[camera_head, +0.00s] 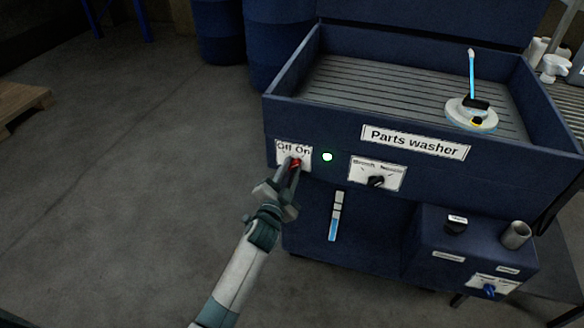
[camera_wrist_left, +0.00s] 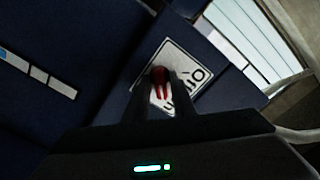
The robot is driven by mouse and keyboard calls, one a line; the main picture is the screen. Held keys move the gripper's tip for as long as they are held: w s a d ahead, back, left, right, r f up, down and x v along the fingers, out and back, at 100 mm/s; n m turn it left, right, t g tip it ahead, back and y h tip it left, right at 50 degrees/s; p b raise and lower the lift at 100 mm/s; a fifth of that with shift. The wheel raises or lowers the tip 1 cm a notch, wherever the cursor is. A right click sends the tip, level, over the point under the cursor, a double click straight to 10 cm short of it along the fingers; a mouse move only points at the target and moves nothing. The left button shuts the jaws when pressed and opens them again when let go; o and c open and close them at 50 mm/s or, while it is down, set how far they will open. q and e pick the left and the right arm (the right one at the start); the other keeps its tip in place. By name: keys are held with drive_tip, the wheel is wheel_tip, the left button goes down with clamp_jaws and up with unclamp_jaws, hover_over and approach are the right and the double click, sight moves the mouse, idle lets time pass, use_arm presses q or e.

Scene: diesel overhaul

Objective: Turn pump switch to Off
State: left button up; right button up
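The pump switch is a red knob (camera_head: 296,163) on a white plate (camera_head: 280,156) marked "Off On", on the front of the blue parts washer. In the head view the knob shows below the word "On". My left gripper (camera_head: 293,165) reaches up to it from below. In the left wrist view the red knob (camera_wrist_left: 160,75) shows between the tips of the two dark fingers (camera_wrist_left: 163,100). The fingers stand a little apart around it, and I cannot tell whether they press on it. They partly cover the knob and the plate. My right gripper is not in view.
A lit lamp (camera_head: 327,156) sits right of the switch plate. Farther right is a second plate with a black knob (camera_head: 376,181). A level gauge (camera_head: 336,216) hangs below. The washer basin (camera_head: 285,85) overhangs behind. The floor (camera_head: 130,190) at left is clear.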

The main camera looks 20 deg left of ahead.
use_arm(q)
drive_tip(key=c, duration=0.3)
drive_tip(key=n+p, duration=0.1)
drive_tip(key=n, duration=0.3)
drive_tip(key=shift+r+n+p, duration=0.1)
drive_tip(key=shift+n+p, duration=0.2)
drive_tip(key=shift+p, duration=0.05)
drive_tip(key=n+p, duration=0.1)
drive_tip(key=n, duration=0.4)
drive_tip(key=shift+a+p, duration=0.15)
drive_tip(key=shift+p, duration=0.2)
drive_tip(key=n+p, duration=0.1)
drive_tip(key=n, duration=0.4)
drive_tip(key=shift+a, duration=0.1)
drive_tip(key=n, duration=0.3)
drive_tip(key=shift+f, duration=0.2)
drive_tip(key=o, duration=1.5)
